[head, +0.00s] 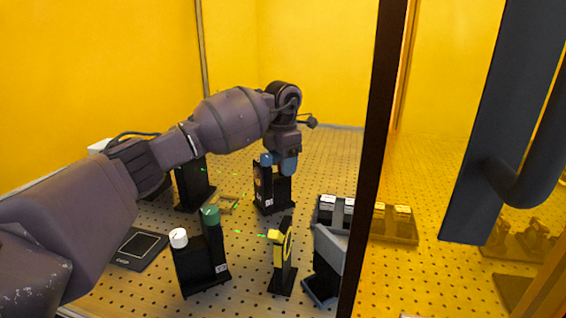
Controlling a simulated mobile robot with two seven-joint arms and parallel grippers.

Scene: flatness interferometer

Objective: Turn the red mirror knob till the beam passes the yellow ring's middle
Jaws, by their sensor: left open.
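My left gripper (279,161) reaches in from the left, pointing down, its bluish fingers open at the top of a black mirror mount (271,190). I see no red knob; one on this mount could be hidden by the gripper, and I cannot tell whether the fingers touch it. The yellow ring (286,246) stands upright on a black post nearer to me, seen nearly edge-on. Short green beam traces (262,236) show left of the ring; I cannot tell where the beam crosses it. My right gripper is not in view.
A black mount with a green knob (210,215) and a white knob (178,238) stands front left. Another black mount (194,186) is behind it. A grey angled block (330,248) is right of the ring. A dark door post (372,150) and amber panel bound the right.

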